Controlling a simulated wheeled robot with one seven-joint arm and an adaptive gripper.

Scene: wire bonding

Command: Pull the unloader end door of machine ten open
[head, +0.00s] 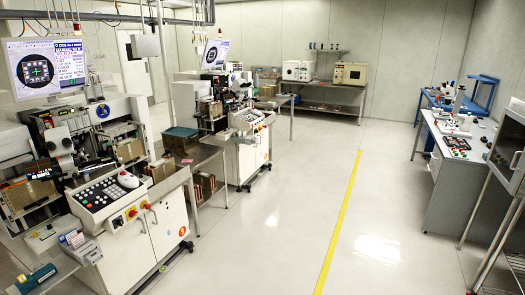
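A large white wire bonding machine (130,215) stands at the near left, with a keypad panel (108,198) and a lit monitor (45,70) above it. A second, similar machine (245,155) with its own monitor (215,53) stands farther back. I cannot read a number on either, so I cannot tell which is machine ten. An unloader end door cannot be made out clearly on either machine. My gripper is not in view.
A yellow floor line (338,225) runs along the clear aisle right of the machines. A side table (196,155) stands between the machines. A steel bench (325,105) stands at the back, and a grey workbench (445,190) and glass-fronted cabinet (508,150) at the right.

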